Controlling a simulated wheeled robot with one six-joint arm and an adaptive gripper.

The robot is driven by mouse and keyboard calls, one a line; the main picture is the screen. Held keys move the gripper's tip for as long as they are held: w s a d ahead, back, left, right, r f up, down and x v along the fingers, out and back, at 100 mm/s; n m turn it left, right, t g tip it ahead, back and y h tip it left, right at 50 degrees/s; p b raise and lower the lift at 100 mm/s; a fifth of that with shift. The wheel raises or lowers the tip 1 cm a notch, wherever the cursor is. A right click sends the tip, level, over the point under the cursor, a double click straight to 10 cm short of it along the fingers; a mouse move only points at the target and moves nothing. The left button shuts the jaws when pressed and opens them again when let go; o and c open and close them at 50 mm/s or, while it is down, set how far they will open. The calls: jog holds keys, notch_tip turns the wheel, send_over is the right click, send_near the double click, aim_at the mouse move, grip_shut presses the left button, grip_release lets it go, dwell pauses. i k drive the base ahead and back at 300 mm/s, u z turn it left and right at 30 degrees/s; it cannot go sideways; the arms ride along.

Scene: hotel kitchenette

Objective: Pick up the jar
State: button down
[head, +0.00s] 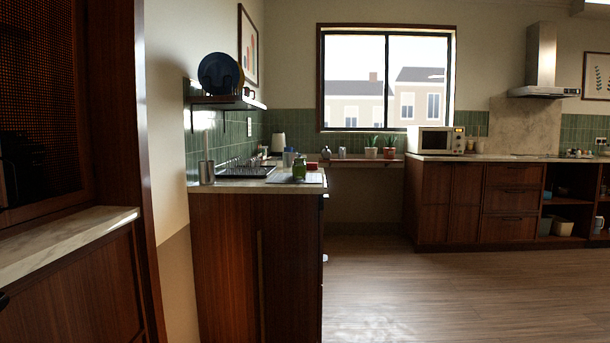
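A small green jar-like vessel (299,170) stands upright near the right end of the left counter (262,187). A bluish container (288,157) stands just behind it. Both are small in the head view, and I cannot tell for certain which one is the jar. My gripper is not in view.
A dish rack (245,169) and a utensil holder (206,172) stand on the same counter. A window shelf (350,161) behind holds potted plants (389,149). A microwave (436,140) stands at right. A cabinet (75,285) is close at left. The wooden floor (450,295) is clear.

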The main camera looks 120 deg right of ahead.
aim_at(299, 166)
jog(key=z, duration=4.1)
jog(key=i, duration=1.75)
